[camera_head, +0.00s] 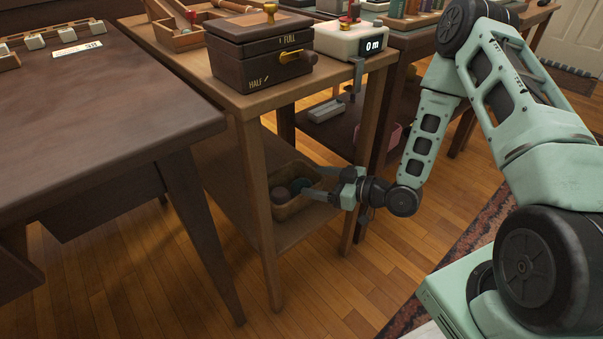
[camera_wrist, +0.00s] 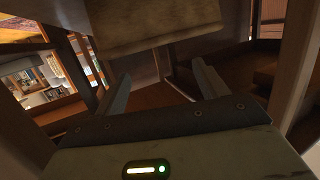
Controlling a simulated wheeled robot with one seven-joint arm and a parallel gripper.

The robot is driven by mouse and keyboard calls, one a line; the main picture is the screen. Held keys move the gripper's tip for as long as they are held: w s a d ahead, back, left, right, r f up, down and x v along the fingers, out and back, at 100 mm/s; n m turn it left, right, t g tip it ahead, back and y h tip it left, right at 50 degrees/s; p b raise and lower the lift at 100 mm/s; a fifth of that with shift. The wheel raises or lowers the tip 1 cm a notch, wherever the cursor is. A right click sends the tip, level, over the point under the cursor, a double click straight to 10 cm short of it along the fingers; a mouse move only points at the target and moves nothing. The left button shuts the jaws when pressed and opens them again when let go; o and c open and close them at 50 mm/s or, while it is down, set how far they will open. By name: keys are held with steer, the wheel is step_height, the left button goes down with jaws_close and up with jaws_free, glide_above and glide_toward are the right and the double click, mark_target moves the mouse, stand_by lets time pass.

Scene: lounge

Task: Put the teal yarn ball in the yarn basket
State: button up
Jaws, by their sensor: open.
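The yarn basket (camera_head: 292,207), a tan box-like container, stands on the lower shelf of the wooden side table in the head view. Inside it are a dark brownish ball (camera_head: 280,194) and a dark teal ball (camera_head: 300,185), which looks like the teal yarn ball. My gripper (camera_head: 312,181) reaches in from the right at the basket's right end, its fingers spread. In the wrist view my gripper (camera_wrist: 160,82) shows two parted fingers with nothing between them. A tan surface, probably the basket (camera_wrist: 150,28), fills the top there. Contact with the basket cannot be told.
The table's front legs (camera_head: 262,215) and (camera_head: 367,150) flank the shelf opening. The tabletop above carries a dark box (camera_head: 255,60) and a white device (camera_head: 340,42) reading "0 m". A dark table (camera_head: 95,110) stands at left. Grey blocks (camera_head: 326,111) lie farther back.

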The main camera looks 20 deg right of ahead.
steer(key=s+a+r+n+g+h, duration=0.1)
steer(key=s+a+r+g+h, duration=0.3)
steer(key=a+r+g+h, duration=0.35)
steer(key=s+a+r+g, duration=0.1)
steer(key=s+r, duration=0.3)
steer(key=s, duration=0.3)
steer(key=s+a+r+m+g+h, duration=0.1)
steer(key=s+r, duration=0.3)
steer(key=s, duration=0.4)
steer(key=s+a+r+g+h, duration=0.1)
steer(key=s+a+r+g, duration=0.1)
steer(key=s+r, duration=0.3)
steer(key=s+a, duration=0.1)
steer(key=s, duration=0.2)
steer(key=shift+m, duration=0.3)
steer(key=shift+g+p, duration=0.25)
steer(key=shift+p, duration=0.1)
step_height(320, 180, up, 38)
steer(key=p, duration=3.8)
steer(key=shift+r, duration=0.2)
